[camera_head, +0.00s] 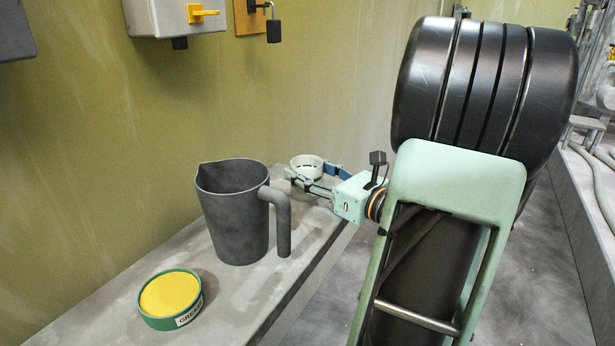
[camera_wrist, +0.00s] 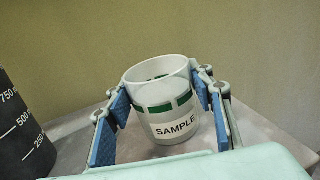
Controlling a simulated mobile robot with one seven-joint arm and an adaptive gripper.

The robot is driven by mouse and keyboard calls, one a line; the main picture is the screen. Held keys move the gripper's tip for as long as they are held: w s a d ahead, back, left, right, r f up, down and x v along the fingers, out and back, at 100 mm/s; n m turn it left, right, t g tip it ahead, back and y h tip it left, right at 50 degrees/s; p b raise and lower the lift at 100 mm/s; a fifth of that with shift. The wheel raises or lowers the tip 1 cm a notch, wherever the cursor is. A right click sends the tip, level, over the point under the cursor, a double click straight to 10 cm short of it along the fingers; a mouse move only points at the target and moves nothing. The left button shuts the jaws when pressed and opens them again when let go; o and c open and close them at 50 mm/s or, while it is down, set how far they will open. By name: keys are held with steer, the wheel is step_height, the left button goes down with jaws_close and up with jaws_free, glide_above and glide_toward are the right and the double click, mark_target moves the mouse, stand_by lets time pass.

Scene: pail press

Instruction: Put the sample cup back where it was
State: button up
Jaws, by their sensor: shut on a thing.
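The sample cup (camera_wrist: 168,108) is white with green marks and a SAMPLE label, and it is empty as far as its open top shows. In the head view the cup (camera_head: 306,165) is near the far end of the grey bench, behind the jug. My gripper (camera_head: 308,184) reaches in from the right with a finger on each side of the cup. In the wrist view my gripper (camera_wrist: 165,108) has its blue pads around the upright cup, shut on it. I cannot tell whether the cup's base touches the bench.
A dark grey jug (camera_head: 233,215) with a handle stands on the bench (camera_head: 240,300), left of the cup; its scale shows in the wrist view (camera_wrist: 20,125). A green tin of yellow grease (camera_head: 170,299) sits nearer. A wall with a switch box (camera_head: 165,15) runs behind.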

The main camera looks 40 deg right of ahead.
steer(key=shift+f, duration=0.15)
steer(key=o, duration=1.4)
steer(key=shift+o, duration=0.2)
steer(key=shift+r, duration=0.2)
steer(key=shift+s, duration=0.3)
steer(key=s+d+p, duration=0.1)
steer(key=s+p, duration=0.1)
steer(key=s, duration=0.9)
steer(key=shift+s+d+p, duration=0.15)
steer(key=shift+d+p, duration=0.1)
steer(key=shift+p, duration=0.15)
